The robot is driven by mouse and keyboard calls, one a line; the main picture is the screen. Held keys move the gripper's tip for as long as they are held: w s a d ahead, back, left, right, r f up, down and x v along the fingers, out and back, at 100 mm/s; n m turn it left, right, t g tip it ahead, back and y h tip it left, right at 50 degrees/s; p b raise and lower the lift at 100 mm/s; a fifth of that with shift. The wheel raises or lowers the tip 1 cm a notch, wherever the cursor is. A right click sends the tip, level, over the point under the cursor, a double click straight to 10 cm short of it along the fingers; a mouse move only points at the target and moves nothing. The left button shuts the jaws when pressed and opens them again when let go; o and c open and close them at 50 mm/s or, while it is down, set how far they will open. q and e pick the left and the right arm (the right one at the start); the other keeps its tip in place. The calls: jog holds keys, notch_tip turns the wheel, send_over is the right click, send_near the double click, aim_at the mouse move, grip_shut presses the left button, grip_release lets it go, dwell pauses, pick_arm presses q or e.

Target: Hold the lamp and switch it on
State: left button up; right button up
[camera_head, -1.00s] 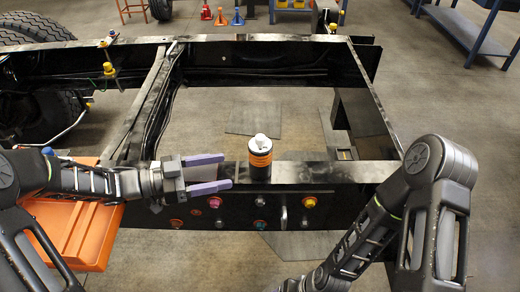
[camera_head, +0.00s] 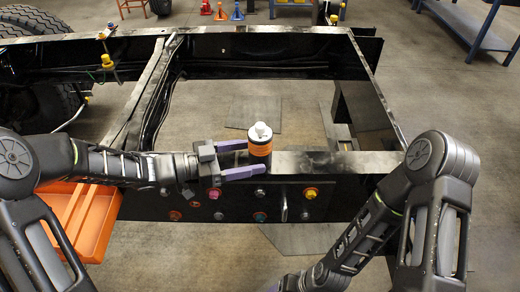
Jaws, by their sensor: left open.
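The lamp (camera_head: 260,146) is a small black cylinder with an orange band and a white top. It stands upright on the front beam of the black chassis frame (camera_head: 320,162). My left gripper (camera_head: 246,160) is open, with its two purple fingers pointing right at the lamp. One fingertip is at the lamp's far left side and the other passes at its near lower side; I cannot tell whether they touch it.
An orange tray (camera_head: 95,222) is at the left below my left arm. Coloured knobs and a handle (camera_head: 284,206) are on the beam's front face. A wheel (camera_head: 55,105) is at the left. Blue benches (camera_head: 455,30) stand at the back right. The frame's middle is open.

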pick_arm(q)
jog(key=shift+x, duration=0.95)
jog(key=shift+c, duration=0.4)
jog(key=c, duration=0.8)
jog(key=shift+o, duration=0.2)
